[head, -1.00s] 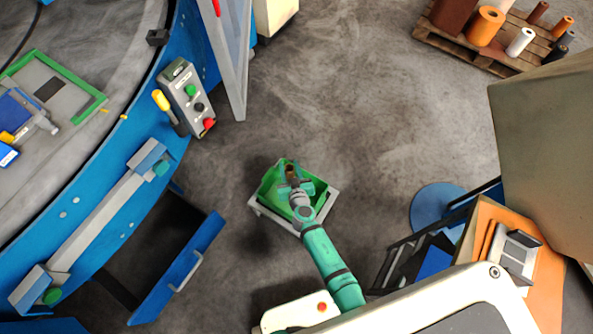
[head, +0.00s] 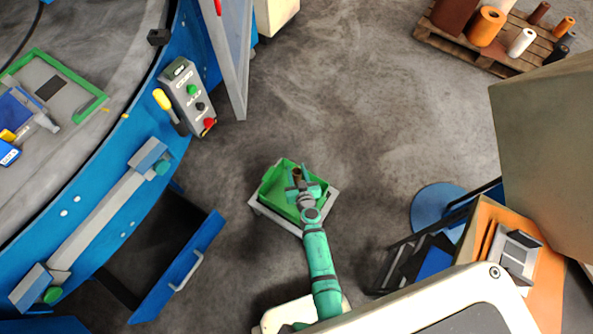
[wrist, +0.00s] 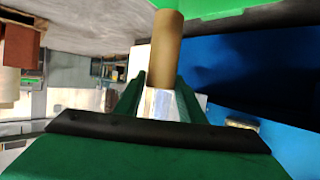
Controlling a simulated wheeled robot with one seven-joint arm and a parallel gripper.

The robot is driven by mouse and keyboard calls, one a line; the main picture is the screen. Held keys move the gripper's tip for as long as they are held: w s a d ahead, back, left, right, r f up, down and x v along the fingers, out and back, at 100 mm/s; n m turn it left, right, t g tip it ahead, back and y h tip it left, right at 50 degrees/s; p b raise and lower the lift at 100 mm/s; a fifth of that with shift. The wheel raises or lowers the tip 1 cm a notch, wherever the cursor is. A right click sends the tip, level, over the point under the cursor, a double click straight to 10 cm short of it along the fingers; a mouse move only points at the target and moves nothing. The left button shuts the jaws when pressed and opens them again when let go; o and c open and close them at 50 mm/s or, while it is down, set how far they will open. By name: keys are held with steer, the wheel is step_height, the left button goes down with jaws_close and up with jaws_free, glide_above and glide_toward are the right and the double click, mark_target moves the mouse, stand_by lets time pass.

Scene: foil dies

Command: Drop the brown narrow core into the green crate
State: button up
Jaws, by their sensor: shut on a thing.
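The brown narrow core (wrist: 167,50) is a slim brown tube, held between the green fingers of my gripper (wrist: 160,100) in the wrist view. In the head view the core (head: 297,174) shows as a small brown spot at the tip of my gripper (head: 299,180). My gripper is shut on the core. From above, both are over the green crate (head: 274,186), which sits on a light grey stand. How high the core is above the crate floor I cannot tell. My arm hides part of the crate's right side.
A blue open drawer (head: 178,270) juts out at the lower left, below a blue round machine. A control box (head: 187,97) hangs on the machine's edge. A pallet (head: 470,50) with several rolls stands at the top right. The floor between is clear.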

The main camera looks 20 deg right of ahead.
mark_target(298, 178)
steer(key=shift+f, duration=0.2)
steer(key=shift+s+f, duration=0.1)
steer(key=shift+f, duration=0.6)
steer(key=shift+w+f, duration=0.2)
steer(key=shift+f, duration=1.95)
steer(key=o, duration=1.1)
steer(key=shift+s, duration=0.1)
steer(key=v, duration=1)
steer(key=shift+s+r, duration=0.2)
steer(key=shift+s, duration=0.05)
